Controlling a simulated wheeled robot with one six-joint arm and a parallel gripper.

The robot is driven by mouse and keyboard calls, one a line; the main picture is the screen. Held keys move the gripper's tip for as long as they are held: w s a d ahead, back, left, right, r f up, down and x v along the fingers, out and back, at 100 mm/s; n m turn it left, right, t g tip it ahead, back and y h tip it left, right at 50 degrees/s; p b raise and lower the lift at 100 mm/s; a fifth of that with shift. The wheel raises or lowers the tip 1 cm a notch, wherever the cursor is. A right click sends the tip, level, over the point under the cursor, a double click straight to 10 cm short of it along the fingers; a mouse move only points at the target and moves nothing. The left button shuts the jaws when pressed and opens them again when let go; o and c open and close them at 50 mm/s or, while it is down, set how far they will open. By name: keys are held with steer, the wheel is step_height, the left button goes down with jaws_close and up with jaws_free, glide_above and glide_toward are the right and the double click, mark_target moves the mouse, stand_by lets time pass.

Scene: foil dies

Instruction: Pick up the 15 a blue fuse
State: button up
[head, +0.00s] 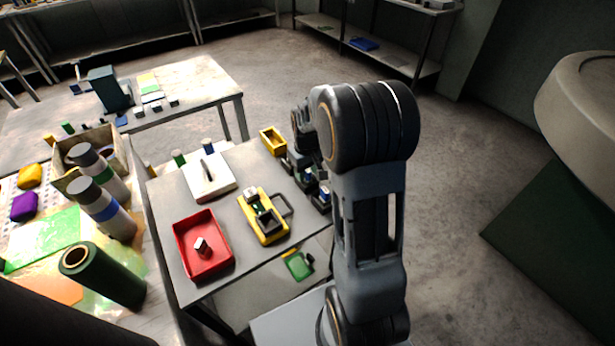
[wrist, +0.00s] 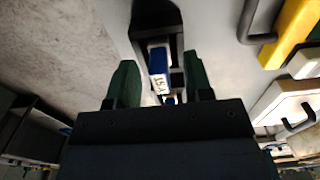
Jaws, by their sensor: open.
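The blue fuse (wrist: 158,62) has a white label reading "15 A" in the wrist view. It sits in a dark holder (wrist: 160,18) on the grey table. My gripper (wrist: 158,80) is open, its two green fingers on either side of the fuse, with gaps visible; whether they touch it cannot be told. In the head view a small blue and white piece (head: 324,190) shows by the table's right edge, beside my arm. My arm hides most of the gripper there.
A yellow device (head: 262,216) with a dark handle, a red tray (head: 203,262) holding a small block, a white plate (head: 209,189) with a handle and a yellow bin (head: 273,141) share the table. Open floor lies to the right.

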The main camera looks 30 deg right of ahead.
steer(key=shift+f, duration=0.15)
steer(key=shift+c, duration=0.4)
jaws_close()
